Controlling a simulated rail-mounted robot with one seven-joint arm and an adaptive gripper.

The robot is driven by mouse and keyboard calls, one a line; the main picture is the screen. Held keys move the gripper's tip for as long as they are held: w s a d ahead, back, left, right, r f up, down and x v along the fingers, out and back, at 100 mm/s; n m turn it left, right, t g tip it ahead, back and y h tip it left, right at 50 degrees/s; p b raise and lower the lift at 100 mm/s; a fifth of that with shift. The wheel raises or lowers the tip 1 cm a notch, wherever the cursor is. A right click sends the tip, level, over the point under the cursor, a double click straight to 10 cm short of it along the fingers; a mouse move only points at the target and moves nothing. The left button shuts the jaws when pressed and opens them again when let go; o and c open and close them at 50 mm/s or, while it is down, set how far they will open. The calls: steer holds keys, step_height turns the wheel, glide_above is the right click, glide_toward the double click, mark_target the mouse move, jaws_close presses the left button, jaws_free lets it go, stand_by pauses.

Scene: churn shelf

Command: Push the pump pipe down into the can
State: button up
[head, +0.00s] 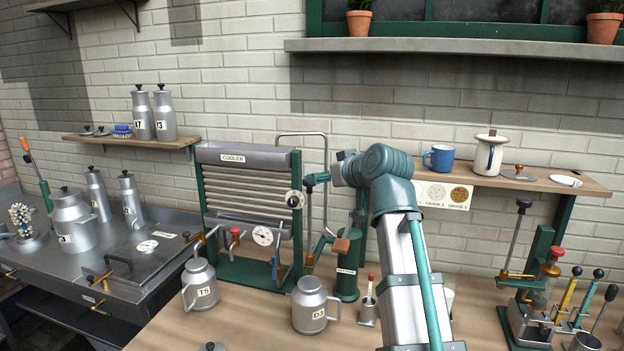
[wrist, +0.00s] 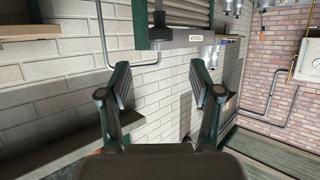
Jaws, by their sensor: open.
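My gripper (head: 313,181) is raised just right of the cooler in the head view, pointing left. In the wrist view, which is upside down, its fingers (wrist: 159,75) are spread with nothing between them. A green labelled cylinder (head: 346,288) with a brown piece on top stands below my arm; I cannot tell whether it is the pump. Two grey lidded cans with handles, T5 (head: 201,287) and D3 (head: 311,309), stand on the wooden bench. A larger can marked 3 (head: 72,224) stands on the metal counter. I cannot clearly make out the pump pipe.
The cooler (head: 249,158) with a dial and levers stands left of my gripper; it also shows in the wrist view (wrist: 182,12). An arched metal pipe (head: 303,134) rises behind it. A shelf with a blue mug (head: 439,158) is at right, above a lever device (head: 540,270).

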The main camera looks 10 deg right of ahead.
steer(key=p+x, duration=0.2)
steer(key=x, duration=0.7)
steer(key=shift+w+f, duration=0.15)
steer(key=shift+w, duration=0.05)
jaws_close()
